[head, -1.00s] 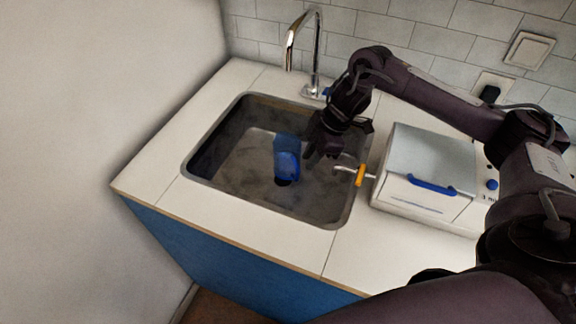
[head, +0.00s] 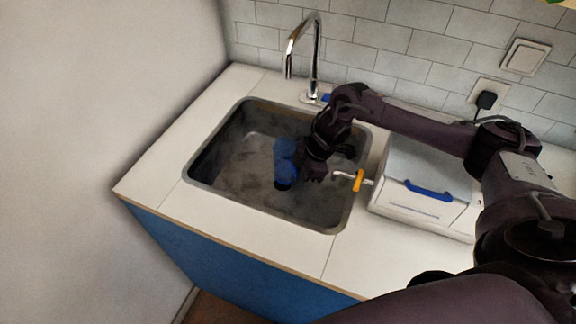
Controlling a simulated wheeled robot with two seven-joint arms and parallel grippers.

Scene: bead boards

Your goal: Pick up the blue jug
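The blue jug (head: 284,158) stands in the grey sink (head: 230,194), right of the basin's middle. My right gripper (head: 299,164) is low in the sink, right up against the jug's right side, and covers part of it. Its fingers are dark and overlap the jug, so I cannot tell whether they are open or closed on it. My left gripper is not in view.
A chrome faucet (head: 316,60) rises behind the sink. A white box (head: 425,200) with a blue handle stands right of the sink, with an orange-tipped metal lever (head: 358,180) reaching toward the basin's edge. The counter left of the sink is clear.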

